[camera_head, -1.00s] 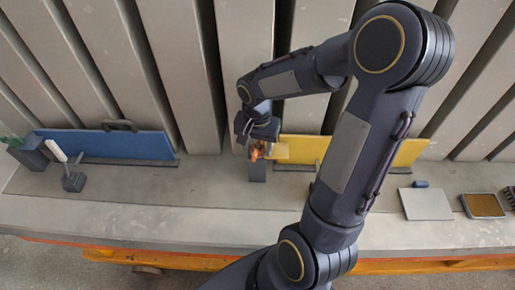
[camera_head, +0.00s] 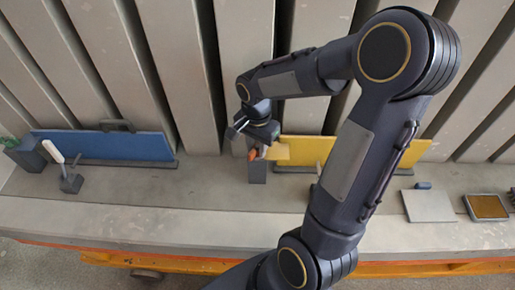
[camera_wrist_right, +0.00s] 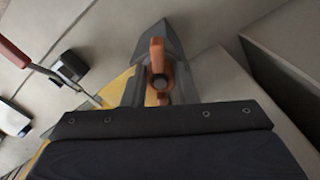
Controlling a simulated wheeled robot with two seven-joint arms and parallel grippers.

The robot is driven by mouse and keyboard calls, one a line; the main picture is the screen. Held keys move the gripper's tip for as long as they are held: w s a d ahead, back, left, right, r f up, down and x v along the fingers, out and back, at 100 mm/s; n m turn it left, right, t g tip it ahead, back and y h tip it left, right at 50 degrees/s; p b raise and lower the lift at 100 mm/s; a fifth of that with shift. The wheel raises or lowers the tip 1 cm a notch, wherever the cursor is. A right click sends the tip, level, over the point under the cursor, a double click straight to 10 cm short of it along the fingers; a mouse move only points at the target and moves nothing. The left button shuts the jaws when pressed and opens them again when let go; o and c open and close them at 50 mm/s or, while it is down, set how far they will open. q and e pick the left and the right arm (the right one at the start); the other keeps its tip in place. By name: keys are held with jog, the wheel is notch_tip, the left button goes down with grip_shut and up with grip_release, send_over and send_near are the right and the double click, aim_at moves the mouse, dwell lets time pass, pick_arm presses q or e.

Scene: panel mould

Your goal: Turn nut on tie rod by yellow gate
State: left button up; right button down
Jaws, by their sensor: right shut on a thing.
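The yellow gate (camera_head: 310,150) stands upright on the bench, partly hidden behind my right arm. An orange nut (camera_head: 254,154) sits at the left end of the gate, by a dark grey post (camera_head: 257,172). In the right wrist view the orange nut (camera_wrist_right: 157,62) shows a wing-like shape around a round dark rod end (camera_wrist_right: 160,83). My right gripper (camera_head: 258,143) is shut on the nut, with one finger on each side of it in the wrist view. My left gripper is not in view.
A blue gate (camera_head: 105,145) with a dark handle stands at the left. A white-handled tool (camera_head: 58,155) in a dark holder is in front of it. A grey plate (camera_head: 428,205) and a brown-topped tray (camera_head: 487,206) lie at the right. The bench front is clear.

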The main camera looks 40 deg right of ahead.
jog(key=shift+w+f+m+b, duration=0.1)
jog(key=shift+m+b, duration=0.35)
jog(key=shift+m, duration=1.25)
